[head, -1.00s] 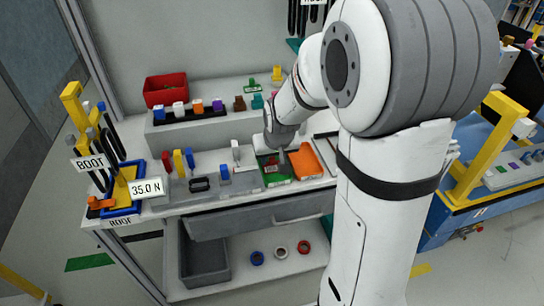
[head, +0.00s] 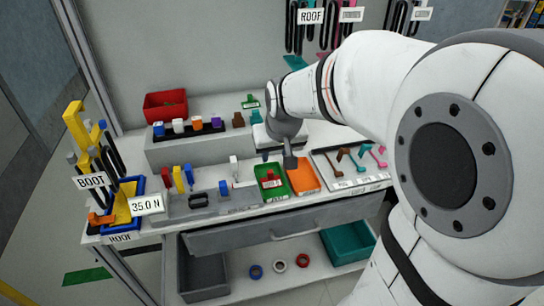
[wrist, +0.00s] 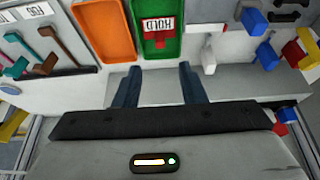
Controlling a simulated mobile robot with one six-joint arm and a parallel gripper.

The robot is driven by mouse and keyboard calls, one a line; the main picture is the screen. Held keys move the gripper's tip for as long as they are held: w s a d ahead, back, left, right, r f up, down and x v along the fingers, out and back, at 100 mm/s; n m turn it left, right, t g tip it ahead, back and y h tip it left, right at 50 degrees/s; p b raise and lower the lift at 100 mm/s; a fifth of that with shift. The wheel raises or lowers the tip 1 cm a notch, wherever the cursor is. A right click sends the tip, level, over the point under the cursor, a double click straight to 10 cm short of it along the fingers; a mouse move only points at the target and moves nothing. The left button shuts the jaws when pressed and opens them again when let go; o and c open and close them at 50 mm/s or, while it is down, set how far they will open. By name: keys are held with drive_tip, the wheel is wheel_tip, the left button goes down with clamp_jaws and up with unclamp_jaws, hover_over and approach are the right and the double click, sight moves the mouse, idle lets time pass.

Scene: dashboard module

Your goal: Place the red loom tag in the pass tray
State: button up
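The red loom tag (head: 269,183) lies inside the green tray (head: 283,192). In the wrist view the tag (wrist: 155,43) shows red around a white label reading HOLD, inside the green tray (wrist: 170,53). No wording on the tray itself is readable, so I cannot tell by name that it is the pass tray. My gripper (head: 290,164) is above and behind the orange tray, apart from the tag. In the wrist view my gripper (wrist: 159,84) has its two fingers wide apart, with nothing between them.
The empty orange tray (head: 303,177) sits right of the green one. A panel of coloured tools (head: 350,165) lies further right. A blue-and-white piece (head: 224,188) and a grey fixture (head: 199,201) stand left. A raised shelf with a red bin (head: 165,104) is behind.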

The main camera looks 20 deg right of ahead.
drive_tip(key=s+f+g, duration=0.1)
drive_tip(key=s+g, duration=0.1)
drive_tip(key=s, duration=1.4)
drive_tip(key=shift+s+f, duration=0.3)
drive_tip(key=shift+f, duration=0.05)
drive_tip(key=w+p+v, duration=0.2)
drive_tip(key=p+v, duration=0.6)
drive_tip(key=shift+s+r, duration=0.3)
drive_tip(key=shift+r, duration=0.3)
